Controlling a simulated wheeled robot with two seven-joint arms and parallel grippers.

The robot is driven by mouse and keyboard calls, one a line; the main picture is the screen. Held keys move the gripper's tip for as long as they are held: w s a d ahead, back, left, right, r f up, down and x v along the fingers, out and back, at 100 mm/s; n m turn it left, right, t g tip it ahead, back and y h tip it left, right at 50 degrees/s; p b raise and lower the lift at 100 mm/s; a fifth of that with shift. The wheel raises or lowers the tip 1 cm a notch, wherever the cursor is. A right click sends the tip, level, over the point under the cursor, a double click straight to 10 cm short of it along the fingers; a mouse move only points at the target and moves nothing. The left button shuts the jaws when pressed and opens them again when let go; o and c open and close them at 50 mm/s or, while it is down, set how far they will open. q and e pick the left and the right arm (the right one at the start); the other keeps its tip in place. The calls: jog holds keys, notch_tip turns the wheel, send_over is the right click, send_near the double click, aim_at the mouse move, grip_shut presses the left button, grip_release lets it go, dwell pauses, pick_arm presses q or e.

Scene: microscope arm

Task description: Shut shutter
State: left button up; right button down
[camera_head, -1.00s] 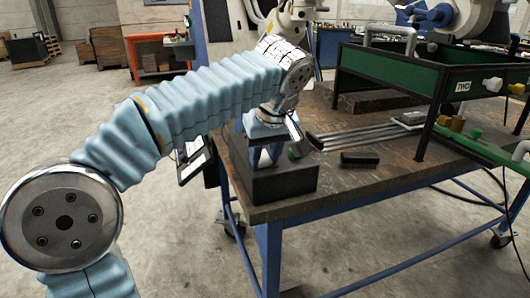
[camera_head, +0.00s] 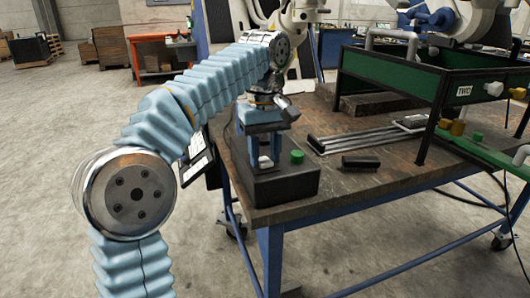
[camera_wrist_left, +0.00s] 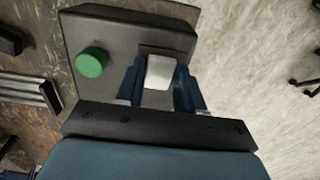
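A black box-like base (camera_head: 285,188) with a green knob (camera_head: 297,156) stands at the near left corner of the table. My left gripper (camera_head: 265,160) points down over it, its two blue fingers apart. A small white piece (camera_head: 265,162) shows between the fingertips. In the left wrist view the fingers (camera_wrist_left: 160,85) lie on either side of the white piece (camera_wrist_left: 159,72), with the green knob (camera_wrist_left: 91,62) to the left. I cannot tell whether the fingers touch the white piece, or whether it is the shutter. My right gripper is not in view.
A black block (camera_head: 360,162) and long metal bars (camera_head: 365,138) lie on the worktable (camera_head: 400,165) right of the base. A green-sided frame (camera_head: 480,80) stands farther right. A tablet-like panel (camera_head: 198,165) hangs at the table's left side. Open floor lies left.

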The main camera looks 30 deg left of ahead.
pick_arm(q)
jog(key=o, duration=0.3)
jog(key=shift+o, duration=0.2)
